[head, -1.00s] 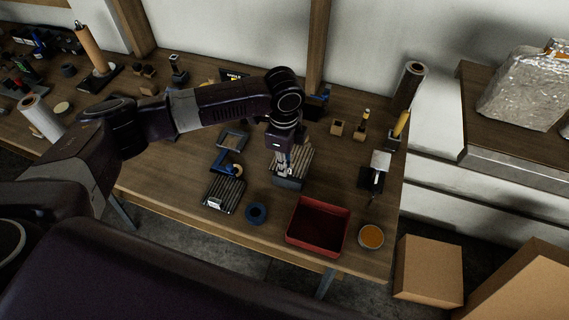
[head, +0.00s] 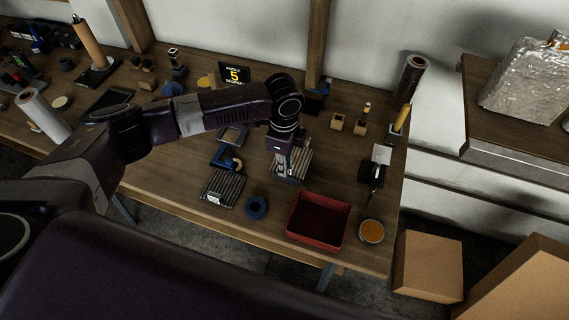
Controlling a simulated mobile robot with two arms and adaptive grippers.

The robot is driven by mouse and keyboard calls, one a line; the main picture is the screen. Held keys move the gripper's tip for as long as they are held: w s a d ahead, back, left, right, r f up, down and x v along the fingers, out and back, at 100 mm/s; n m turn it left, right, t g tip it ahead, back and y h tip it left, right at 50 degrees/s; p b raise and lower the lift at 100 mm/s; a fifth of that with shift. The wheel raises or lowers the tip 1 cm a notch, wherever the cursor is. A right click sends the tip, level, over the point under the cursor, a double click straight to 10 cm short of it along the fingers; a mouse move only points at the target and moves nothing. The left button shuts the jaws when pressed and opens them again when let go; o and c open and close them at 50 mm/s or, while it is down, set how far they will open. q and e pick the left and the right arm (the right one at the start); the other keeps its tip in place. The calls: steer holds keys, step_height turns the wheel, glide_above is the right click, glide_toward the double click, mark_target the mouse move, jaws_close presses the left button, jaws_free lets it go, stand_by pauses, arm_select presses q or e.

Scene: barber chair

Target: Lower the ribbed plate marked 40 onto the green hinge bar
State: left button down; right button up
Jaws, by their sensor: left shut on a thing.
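My left gripper (head: 281,172) points down in the middle of the table and is shut on a ribbed plate (head: 304,164), which shows mostly to the right of the fingers. The gripper hides part of this plate and the exact grip. A similar ribbed plate (head: 224,186) lies to the left, with a small white label at its near end. I cannot read a 40 on either plate. No green hinge bar can be made out; whether it is under the held plate is hidden. My right gripper is not in view.
A red tray (head: 318,243), a blue ring (head: 256,207) and a round orange-filled dish (head: 371,231) stand near the front edge. A display (head: 233,74) reading 5 stands behind my arm. Blue-framed pieces (head: 226,159) lie left of the gripper.

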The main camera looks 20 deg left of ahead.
arm_select(q)
steer(key=c, duration=1.8)
jaws_free()
steer(key=shift+c, duration=0.2)
step_height(320, 180, up, 12)
